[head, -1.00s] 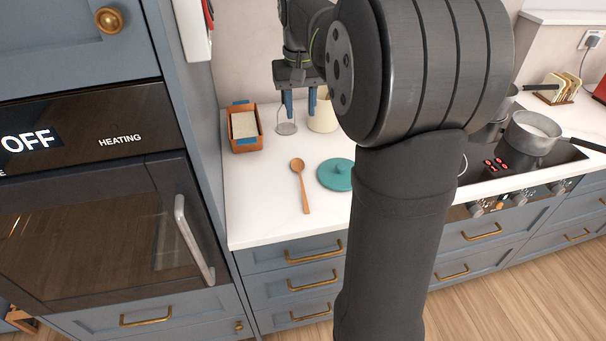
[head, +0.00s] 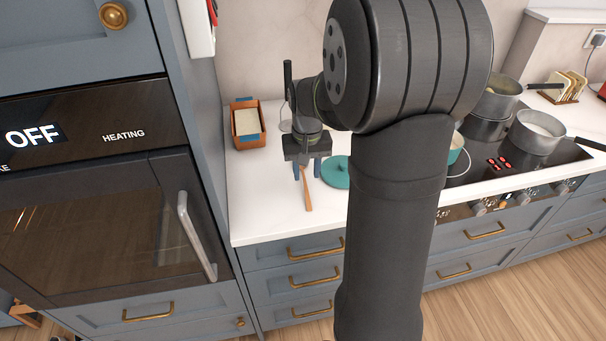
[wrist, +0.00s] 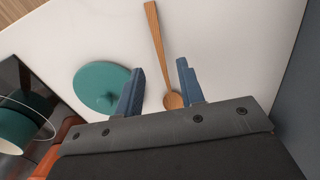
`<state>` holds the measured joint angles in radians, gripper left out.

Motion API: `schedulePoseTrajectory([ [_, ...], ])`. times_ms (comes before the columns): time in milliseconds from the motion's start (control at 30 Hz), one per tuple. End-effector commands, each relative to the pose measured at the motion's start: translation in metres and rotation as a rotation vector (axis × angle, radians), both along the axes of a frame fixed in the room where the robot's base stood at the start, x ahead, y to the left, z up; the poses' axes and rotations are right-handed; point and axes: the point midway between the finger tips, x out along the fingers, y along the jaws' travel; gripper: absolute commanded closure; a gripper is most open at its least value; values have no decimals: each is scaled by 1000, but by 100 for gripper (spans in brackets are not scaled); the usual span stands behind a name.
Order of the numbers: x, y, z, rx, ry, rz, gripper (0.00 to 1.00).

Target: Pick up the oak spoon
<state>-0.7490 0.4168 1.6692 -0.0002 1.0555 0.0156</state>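The oak spoon (head: 307,192) lies on the white counter, its handle pointing toward the front edge. In the head view its bowl is hidden behind my gripper (head: 307,170). In the wrist view the whole spoon (wrist: 158,52) shows, with its bowl between the two blue fingers of my gripper (wrist: 160,82). The fingers are apart with a clear gap, and nothing is held. The gripper is over the bowl end; I cannot tell its exact height above the counter.
A teal lid (head: 335,172) lies just right of the spoon. A brown bin (head: 247,137) stands at the back left. Pots (head: 533,138) stand on the hob at right. The tall oven cabinet (head: 95,190) bounds the left. The counter (head: 262,210) in front is clear.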

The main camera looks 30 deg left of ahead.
Motion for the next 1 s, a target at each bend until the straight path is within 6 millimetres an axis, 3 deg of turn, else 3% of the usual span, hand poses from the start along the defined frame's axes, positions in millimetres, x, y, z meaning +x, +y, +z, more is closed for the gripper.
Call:
schedulePoseTrajectory([
  [167,0,0,-13,-1,1,0,65],
  [433,1,2,-50,-1,1,0,65],
  [733,2,2,-55,0,0,0,65],
  [900,2,2,-55,0,0,0,98],
  [1000,2,2,-55,0,0,0,100],
])
